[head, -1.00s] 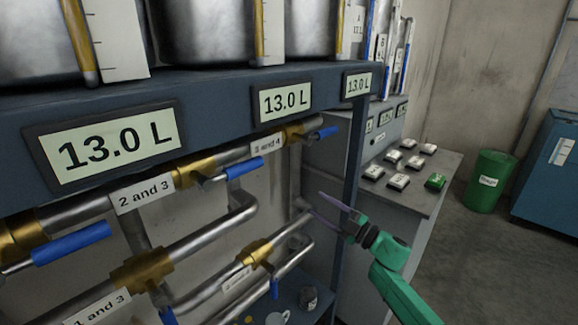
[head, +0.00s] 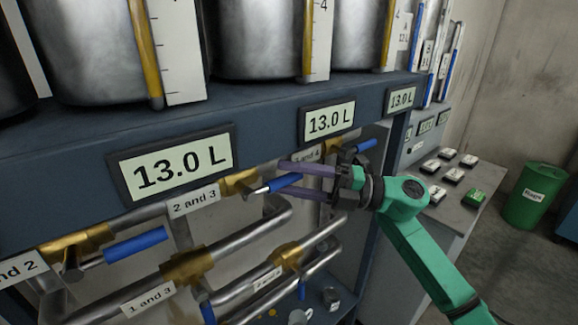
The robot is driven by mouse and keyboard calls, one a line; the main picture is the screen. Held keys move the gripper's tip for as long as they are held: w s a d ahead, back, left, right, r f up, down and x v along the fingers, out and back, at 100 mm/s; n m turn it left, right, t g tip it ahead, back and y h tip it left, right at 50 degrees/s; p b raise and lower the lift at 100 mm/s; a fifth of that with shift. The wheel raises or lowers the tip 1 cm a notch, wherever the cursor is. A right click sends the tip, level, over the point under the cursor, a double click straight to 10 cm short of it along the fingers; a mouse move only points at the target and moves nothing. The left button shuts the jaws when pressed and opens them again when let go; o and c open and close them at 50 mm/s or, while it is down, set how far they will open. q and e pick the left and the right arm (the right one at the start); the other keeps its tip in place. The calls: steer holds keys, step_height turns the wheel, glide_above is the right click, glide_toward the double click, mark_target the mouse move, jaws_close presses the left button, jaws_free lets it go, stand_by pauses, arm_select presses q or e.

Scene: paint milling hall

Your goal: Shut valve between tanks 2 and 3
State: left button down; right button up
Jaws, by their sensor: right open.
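The label "2 and 3" (head: 193,200) is on the upper pipe, with a brass valve body (head: 238,182) just to its right. That valve's blue lever handle (head: 284,183) points right, roughly along the pipe. My right gripper (head: 282,180) is open, with its two purple fingers pointing left. One finger is above the handle and one below it in the picture, with the handle's end between them. I cannot tell whether they touch it. My left gripper is not in view.
Neighbouring blue handles belong to the "1 and 2" valve (head: 135,245) and the "3 and 4" valve (head: 366,144). Lower pipes carry a "1 and 3" label (head: 148,300). The shelf with 13.0 L displays (head: 177,163) overhangs the pipes. A button desk (head: 452,205) and green bin (head: 536,196) stand right.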

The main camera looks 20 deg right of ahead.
steer(key=shift+w+a, duration=0.15)
steer(key=shift+a, duration=0.15)
jaws_close()
stand_by(1.2)
